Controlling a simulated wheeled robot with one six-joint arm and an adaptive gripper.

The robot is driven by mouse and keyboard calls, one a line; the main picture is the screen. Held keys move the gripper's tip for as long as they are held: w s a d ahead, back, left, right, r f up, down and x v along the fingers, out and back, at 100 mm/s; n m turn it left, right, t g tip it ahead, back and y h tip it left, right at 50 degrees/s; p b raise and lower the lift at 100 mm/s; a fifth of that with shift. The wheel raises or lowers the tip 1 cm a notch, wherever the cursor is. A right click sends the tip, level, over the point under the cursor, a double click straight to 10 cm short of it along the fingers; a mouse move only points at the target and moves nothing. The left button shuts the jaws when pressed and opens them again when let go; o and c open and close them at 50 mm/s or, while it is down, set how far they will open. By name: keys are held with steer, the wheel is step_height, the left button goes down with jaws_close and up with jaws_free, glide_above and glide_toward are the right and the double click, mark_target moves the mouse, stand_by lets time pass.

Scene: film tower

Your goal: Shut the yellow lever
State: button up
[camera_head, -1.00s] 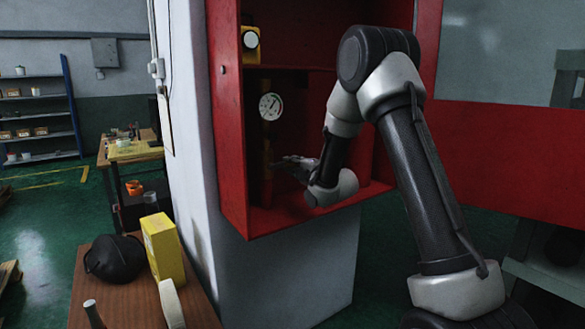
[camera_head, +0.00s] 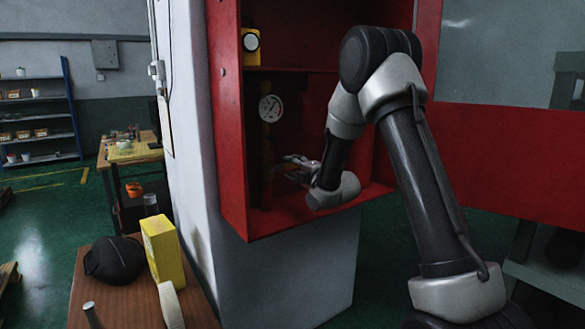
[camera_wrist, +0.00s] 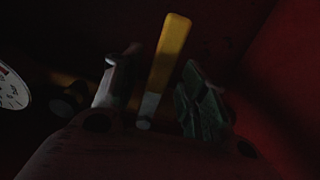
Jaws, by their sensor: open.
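The yellow lever (camera_wrist: 170,62) shows in the wrist view as a long yellow grip on a grey lower shank. It stands nearly upright in that picture, leaning a little to the right, between the two fingers. My gripper (camera_wrist: 158,98) is open, one finger on each side of the lever, with a visible gap on both sides. In the head view my gripper (camera_head: 297,165) is inside the red cabinet (camera_head: 233,140), below a round white gauge (camera_head: 270,108). The lever cannot be made out clearly there.
The gauge also shows at the left edge of the wrist view (camera_wrist: 12,88). A yellow box-like device (camera_head: 250,47) sits on the upper level of the cabinet. The red cabinet door (camera_head: 505,150) stands open at right. A table (camera_head: 88,262) with several items is at lower left.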

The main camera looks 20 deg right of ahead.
steer(key=v, duration=1.1)
steer(key=shift+s, duration=0.1)
